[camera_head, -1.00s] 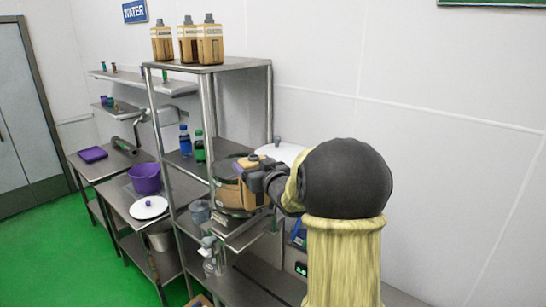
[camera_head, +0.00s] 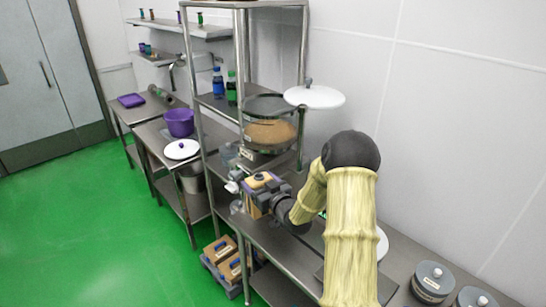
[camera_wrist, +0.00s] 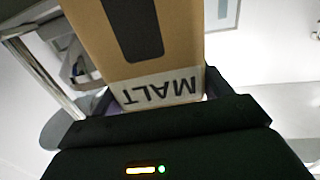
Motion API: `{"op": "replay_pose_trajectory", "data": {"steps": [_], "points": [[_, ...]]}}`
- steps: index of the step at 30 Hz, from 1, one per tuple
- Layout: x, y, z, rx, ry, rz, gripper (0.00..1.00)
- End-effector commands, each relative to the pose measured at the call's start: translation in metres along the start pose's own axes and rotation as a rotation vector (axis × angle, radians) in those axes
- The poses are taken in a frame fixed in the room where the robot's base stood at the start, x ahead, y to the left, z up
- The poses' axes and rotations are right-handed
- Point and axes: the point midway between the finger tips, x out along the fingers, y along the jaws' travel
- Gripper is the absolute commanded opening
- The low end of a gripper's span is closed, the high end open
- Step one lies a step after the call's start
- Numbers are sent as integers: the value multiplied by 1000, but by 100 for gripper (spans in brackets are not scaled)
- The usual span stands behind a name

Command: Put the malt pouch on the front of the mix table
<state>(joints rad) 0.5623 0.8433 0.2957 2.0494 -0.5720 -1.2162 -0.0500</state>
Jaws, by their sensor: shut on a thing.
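In the head view the pouch is over or near the left end of a long steel table (camera_head: 280,245), which I take to be the mix table. I cannot tell whether the pouch touches it. My arm hides part of the table.
A glass hopper with brown powder (camera_head: 270,132) stands on the rack behind the pouch. A clear vessel (camera_head: 229,155) is left of it. A crate of tan packs (camera_head: 222,262) is on the floor. Lidded grey tins (camera_head: 433,281) stand at the right. Green floor is clear at left.

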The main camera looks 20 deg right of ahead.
Motion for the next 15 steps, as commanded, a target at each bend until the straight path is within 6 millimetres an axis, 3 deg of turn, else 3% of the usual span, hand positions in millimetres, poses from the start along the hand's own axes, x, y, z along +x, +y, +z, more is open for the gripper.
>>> {"op": "replay_pose_trajectory", "data": {"steps": [1, 3, 15], "points": [[-1, -7, 36, 11, -4, -4, 15], [-3, -17, 68, 14, 0, -6, 15], [-27, -84, 230, 22, 21, 50, 15]]}}
